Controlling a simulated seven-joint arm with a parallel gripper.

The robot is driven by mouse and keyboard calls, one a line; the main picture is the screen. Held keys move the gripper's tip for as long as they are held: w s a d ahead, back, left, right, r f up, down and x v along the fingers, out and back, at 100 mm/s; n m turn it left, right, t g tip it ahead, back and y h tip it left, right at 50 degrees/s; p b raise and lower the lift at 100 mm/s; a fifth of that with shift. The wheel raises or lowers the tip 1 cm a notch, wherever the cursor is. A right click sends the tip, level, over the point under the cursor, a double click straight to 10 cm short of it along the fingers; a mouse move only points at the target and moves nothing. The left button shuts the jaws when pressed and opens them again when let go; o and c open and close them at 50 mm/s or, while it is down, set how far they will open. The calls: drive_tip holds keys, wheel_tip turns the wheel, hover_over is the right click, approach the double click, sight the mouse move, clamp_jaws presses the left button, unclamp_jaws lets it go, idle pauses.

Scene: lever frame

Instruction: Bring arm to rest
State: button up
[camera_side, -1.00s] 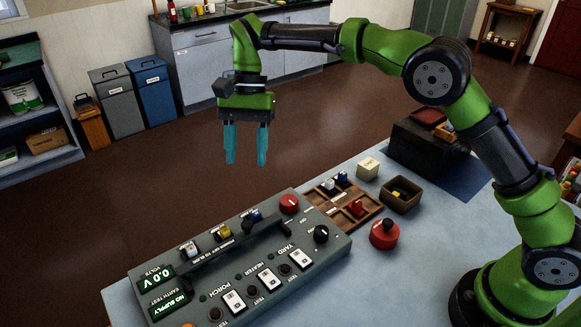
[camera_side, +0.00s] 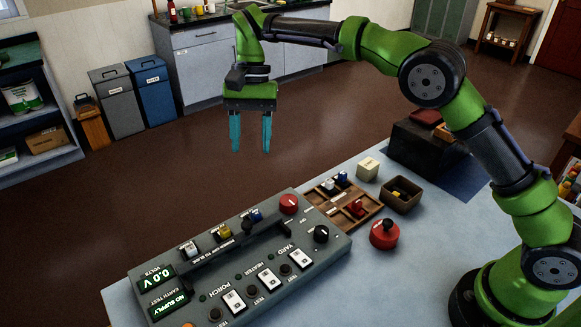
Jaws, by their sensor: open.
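My gripper (camera_side: 251,146) hangs in the air with its two teal fingers pointing down. The fingers are apart with nothing between them. It is above and beyond the far edge of the table, clear of the grey control panel (camera_side: 205,262). My green arm reaches up from its base at the lower right and across the top of the view. The panel lies on the table with several switches, knobs and a long dark lever bar. Its two green displays read "0.0 V" and "NO SUPPLY".
On the table (camera_side: 340,290) right of the panel are a wooden tray (camera_side: 336,212) with small parts, a cream block (camera_side: 368,168), a brown box (camera_side: 401,204) and a red button (camera_side: 384,235). A dark block (camera_side: 418,148) stands behind. The air around my gripper is clear.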

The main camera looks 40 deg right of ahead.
drive_tip(key=s+d+r+n+t, duration=0.1)
drive_tip(key=s+d+r+t, duration=0.1)
drive_tip(key=s+d+t, duration=0.3)
drive_tip(key=s+d+r+n+t, duration=0.2)
drive_tip(key=s+d+t, duration=0.2)
drive_tip(key=s+d, duration=0.8)
drive_tip(key=s, duration=0.7)
drive_tip(key=shift+s+t+h, duration=0.3)
drive_tip(key=shift+s+t, duration=0.05)
drive_tip(key=shift+t, duration=0.05)
drive_tip(key=shift+o, duration=0.2)
